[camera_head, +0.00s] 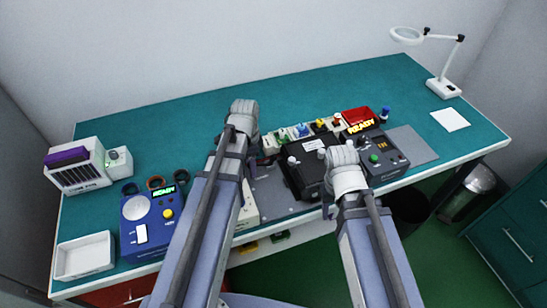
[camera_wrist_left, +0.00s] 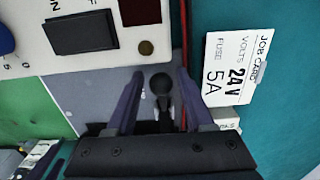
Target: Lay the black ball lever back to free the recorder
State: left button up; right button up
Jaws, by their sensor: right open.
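In the left wrist view the black ball lever (camera_wrist_left: 161,84) stands between the two fingers of my left gripper (camera_wrist_left: 159,74). The gripper is open, with a small gap on each side of the ball. The lever's short metal stem shows below the ball, close to the palm. In the head view my left arm hides the lever and the left fingertips. My right gripper (camera_head: 345,158) is at the black box (camera_head: 300,178) with white knobs; its fingers are mostly hidden by its wrist, and it is open. I cannot tell for certain which device is the recorder.
A white panel (camera_wrist_left: 85,32) with a black rocker switch lies beyond the lever. A job card (camera_wrist_left: 236,68) reads 24V, fuse 5A. A blue tester (camera_head: 140,212) and white tray (camera_head: 84,256) stand at left. A magnifier lamp (camera_head: 440,85) stands at back right.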

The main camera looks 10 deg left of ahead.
pick_arm(q)
notch_tip(320, 180, up, 9)
jog(key=p, duration=0.9)
dwell(0.5)
jog(key=s+d+n, duration=0.3)
jog(key=s+d, duration=0.2)
jog(key=d, duration=0.3)
jog(key=s+d+n+y, duration=0.1)
jog(key=s+d+n, duration=0.3)
jog(key=d, duration=0.3)
jog(key=shift+s+d+f+b, duration=0.3)
jog(key=shift+s+d, duration=0.1)
jog(key=shift+s, duration=0.45)
jog(key=shift+a, duration=0.1)
dwell(0.7)
